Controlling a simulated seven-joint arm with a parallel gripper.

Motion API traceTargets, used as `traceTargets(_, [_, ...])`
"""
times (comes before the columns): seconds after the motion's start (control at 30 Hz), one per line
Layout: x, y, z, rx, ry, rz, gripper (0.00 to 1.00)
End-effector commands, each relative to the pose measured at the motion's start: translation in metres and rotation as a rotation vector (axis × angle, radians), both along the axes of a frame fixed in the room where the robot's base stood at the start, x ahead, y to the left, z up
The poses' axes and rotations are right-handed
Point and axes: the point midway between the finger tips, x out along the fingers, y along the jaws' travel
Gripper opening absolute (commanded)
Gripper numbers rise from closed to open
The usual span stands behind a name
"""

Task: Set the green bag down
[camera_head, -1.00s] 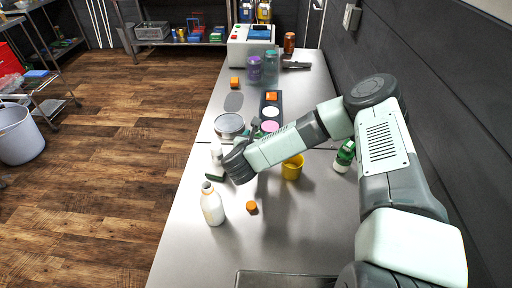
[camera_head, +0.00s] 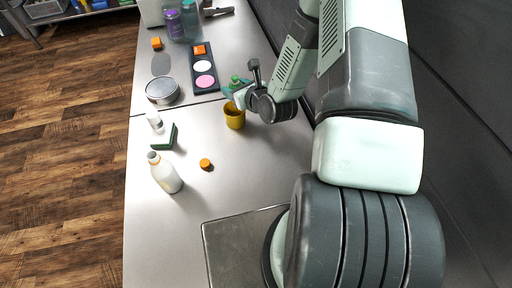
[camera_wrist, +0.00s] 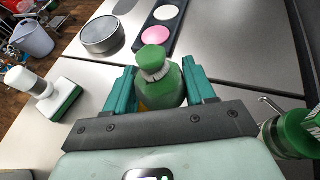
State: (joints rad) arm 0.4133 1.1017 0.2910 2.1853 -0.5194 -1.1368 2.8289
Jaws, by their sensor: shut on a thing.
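I cannot tell whether the held thing touches the table.
A second green-capped container (camera_wrist: 292,135) stands right of my gripper. A round tin (camera_head: 161,92), a palette with coloured discs (camera_head: 204,83), a green-based brush (camera_head: 166,137), a white bottle (camera_head: 165,174) and an orange cap (camera_head: 205,164) are on the table. The right-front tabletop (camera_head: 265,165) is clear.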

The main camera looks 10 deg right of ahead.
Motion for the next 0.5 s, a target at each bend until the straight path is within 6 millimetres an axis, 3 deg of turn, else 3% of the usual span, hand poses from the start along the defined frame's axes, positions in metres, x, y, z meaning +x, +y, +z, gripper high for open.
traceTargets(0.13, [-0.007,-0.025,0.007,-0.004,0.0,0.051,0.24])
traceTargets(0.3, [-0.056,-0.037,-0.007,0.004,0.007,0.052,0.24])
traceTargets(0.5, [-0.114,-0.046,-0.01,0.006,0.007,0.031,0.24])
